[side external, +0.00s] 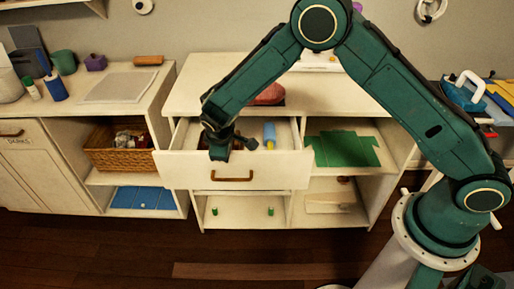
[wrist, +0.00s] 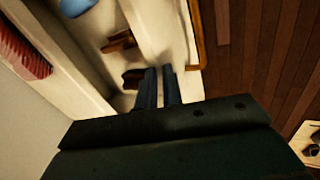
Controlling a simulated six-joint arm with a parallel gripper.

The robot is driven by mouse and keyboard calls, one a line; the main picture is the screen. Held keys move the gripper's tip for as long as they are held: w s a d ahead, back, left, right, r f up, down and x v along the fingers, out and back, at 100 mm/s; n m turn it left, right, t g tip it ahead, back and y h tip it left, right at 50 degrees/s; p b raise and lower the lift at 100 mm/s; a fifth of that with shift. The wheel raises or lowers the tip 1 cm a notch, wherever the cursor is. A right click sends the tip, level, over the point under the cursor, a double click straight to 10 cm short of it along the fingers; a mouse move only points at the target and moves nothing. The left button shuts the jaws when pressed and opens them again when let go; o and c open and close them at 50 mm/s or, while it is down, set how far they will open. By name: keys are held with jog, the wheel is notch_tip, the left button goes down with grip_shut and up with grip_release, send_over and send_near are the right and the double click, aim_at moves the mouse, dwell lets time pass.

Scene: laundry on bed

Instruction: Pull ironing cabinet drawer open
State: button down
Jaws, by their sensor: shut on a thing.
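The ironing cabinet (side external: 350,95) is white, with a drawer (side external: 180,172) standing pulled out at its upper left. The drawer front carries a brown handle (side external: 232,179), which also shows at the upper right in the wrist view (wrist: 197,38). My gripper (side external: 219,154) points down at the top edge of the drawer front, above and left of the handle. In the wrist view its two dark fingers (wrist: 160,72) are close together at the drawer's front wall (wrist: 153,25) and appear shut on its edge. The exact contact is partly hidden.
A blue bottle-like item (side external: 269,133) and dark items lie in the drawer. A green folded cloth (side external: 342,150) lies on the shelf to the right. A wicker basket (side external: 118,150) sits in the left unit. The wooden floor (side external: 130,250) in front is clear.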

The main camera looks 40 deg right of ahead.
jog(key=s+a+f+n+g+y, duration=0.1)
jog(key=s+a+f+g+y, duration=0.1)
jog(key=s+a+f, duration=0.2)
notch_tip(320, 180, down, 4)
jog(key=shift+s+a+r+n, duration=0.2)
jog(key=shift+s+n, duration=0.1)
jog(key=shift+s, duration=0.45)
jog(key=shift+c, duration=2)
grip_release()
jog(key=w+d+r, duration=0.1)
jog(key=w+d+r+m+t+h, duration=0.1)
jog(key=w+r, duration=0.1)
jog(key=w+d+r+h, duration=0.1)
jog(key=w+d+r, duration=0.1)
jog(key=shift+w+t, duration=0.1)
jog(key=shift+t, duration=0.3)
jog(key=c, duration=0.4)
jog(key=shift+a+r, duration=0.15)
jog(key=c, duration=0.6)
jog(key=shift+r, duration=0.2)
jog(key=shift+c, duration=0.4)
notch_tip(320, 180, up, 15)
jog(key=s+a, duration=0.1)
jog(key=a, duration=0.1)
jog(key=shift+s+r, duration=0.2)
jog(key=shift+s, duration=0.05)
jog(key=shift+r, duration=0.1)
